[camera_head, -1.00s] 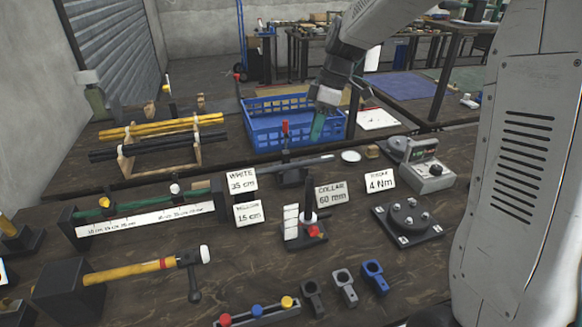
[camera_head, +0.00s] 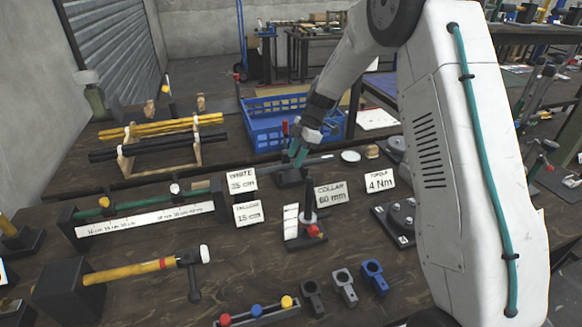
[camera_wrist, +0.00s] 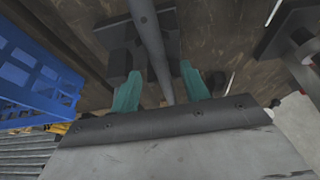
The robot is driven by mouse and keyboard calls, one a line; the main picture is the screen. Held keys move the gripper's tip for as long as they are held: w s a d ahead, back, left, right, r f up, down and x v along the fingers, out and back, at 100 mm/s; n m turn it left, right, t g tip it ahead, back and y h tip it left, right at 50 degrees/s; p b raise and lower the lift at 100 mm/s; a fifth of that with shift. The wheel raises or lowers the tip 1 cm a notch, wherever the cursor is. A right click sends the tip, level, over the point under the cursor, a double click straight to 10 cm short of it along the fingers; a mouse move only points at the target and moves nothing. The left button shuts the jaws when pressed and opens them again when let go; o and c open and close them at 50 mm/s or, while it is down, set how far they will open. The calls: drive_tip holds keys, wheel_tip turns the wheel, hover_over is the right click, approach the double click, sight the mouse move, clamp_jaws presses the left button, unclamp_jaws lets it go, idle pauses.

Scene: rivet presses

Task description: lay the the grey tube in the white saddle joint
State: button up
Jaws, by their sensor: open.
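The grey tube (camera_head: 319,161) lies across a dark clamp block (camera_head: 290,178) with a red-tipped handle, near the middle of the bench. In the wrist view the green fingers (camera_wrist: 162,90) are open, one on each side of the tube (camera_wrist: 152,45); no contact shows. A white saddle joint is not clearly identifiable; the palest of three small ring-topped holders (camera_head: 344,284) stands at the front, between a dark one and a blue one.
A blue crate (camera_head: 262,139) stands behind the tube. Label cards, including the "COLLAR 60 mm" card (camera_head: 330,194), and a post with a red knob (camera_head: 309,222) stand in front.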

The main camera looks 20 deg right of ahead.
drive_tip(key=shift+x, duration=1.1)
clamp_jaws()
drive_tip(key=shift+d+r, duration=0.1)
